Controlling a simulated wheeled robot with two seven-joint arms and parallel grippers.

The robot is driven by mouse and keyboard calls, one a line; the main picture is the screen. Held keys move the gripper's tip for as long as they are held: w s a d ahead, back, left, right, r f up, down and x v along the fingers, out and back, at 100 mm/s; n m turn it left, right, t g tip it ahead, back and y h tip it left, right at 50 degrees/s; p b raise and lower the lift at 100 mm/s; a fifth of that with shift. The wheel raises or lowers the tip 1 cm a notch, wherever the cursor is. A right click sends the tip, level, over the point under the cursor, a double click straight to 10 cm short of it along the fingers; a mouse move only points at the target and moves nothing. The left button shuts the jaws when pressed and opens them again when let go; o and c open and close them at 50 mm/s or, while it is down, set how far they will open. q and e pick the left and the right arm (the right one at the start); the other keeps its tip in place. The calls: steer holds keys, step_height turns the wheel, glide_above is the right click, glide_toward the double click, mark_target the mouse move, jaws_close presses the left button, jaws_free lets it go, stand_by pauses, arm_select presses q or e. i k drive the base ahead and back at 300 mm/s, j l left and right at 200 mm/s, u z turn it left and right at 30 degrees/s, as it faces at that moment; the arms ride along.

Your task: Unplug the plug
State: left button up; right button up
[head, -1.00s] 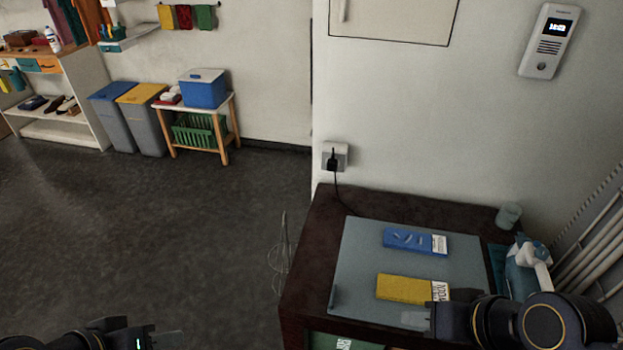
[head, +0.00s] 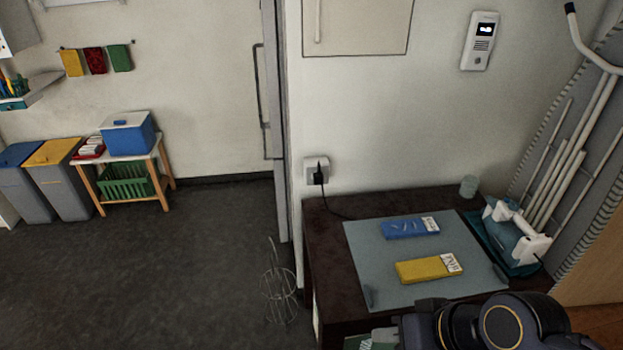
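A black plug (head: 318,177) sits in a white wall socket (head: 311,167) just above the back left corner of the dark table. Its black cord (head: 338,212) drops from it onto the table top. My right gripper (head: 385,338) is at the bottom of the head view, by the table's front edge, well below and to the right of the plug and apart from it. Only part of its pale fingers shows, so I cannot tell if it is open or shut. My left gripper is out of view.
The dark table (head: 322,245) bears a grey mat (head: 375,285), a blue box (head: 410,228), a yellow box (head: 428,269), a glass (head: 469,186) and a blue-white appliance (head: 517,235). A wire stand (head: 279,290) is on the floor left of it. Open floor lies further left.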

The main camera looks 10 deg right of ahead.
mark_target(318, 179)
steer(key=i+j+z, duration=0.2)
steer(key=i+j, duration=0.2)
steer(key=i+j+z, duration=0.2)
steer(key=i+j, duration=0.2)
steer(key=j, duration=0.2)
steer(key=i+z, duration=0.1)
steer(key=i, duration=0.3)
